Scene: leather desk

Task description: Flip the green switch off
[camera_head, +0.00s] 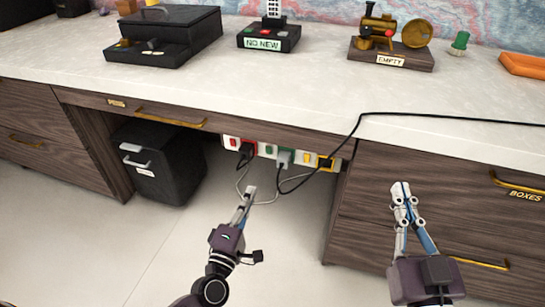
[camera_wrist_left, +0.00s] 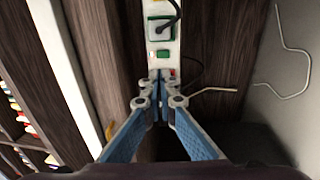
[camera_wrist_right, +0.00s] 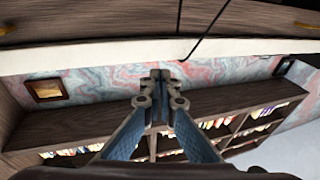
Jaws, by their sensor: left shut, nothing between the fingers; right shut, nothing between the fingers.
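A white power strip (camera_head: 256,149) runs under the desk's front edge, with red, green and yellow switches beside matching outlets. The green switch (camera_head: 269,149) is left of a green outlet (camera_head: 284,156) with a plug in it. In the left wrist view the green switch (camera_wrist_left: 162,56) lies just beyond the fingertips, and the green outlet (camera_wrist_left: 160,29) is beyond it. My left gripper (camera_head: 250,191) is shut and empty, below the strip in the head view. Whether it touches anything is unclear. My right gripper (camera_head: 401,189) is shut and empty, in front of the right drawers.
A red switch (camera_head: 233,142) and a yellow switch (camera_head: 307,158) flank the green one. Black cables (camera_head: 345,140) hang near the strip. A black bin (camera_head: 155,160) stands under the desk at left. The floor ahead is open.

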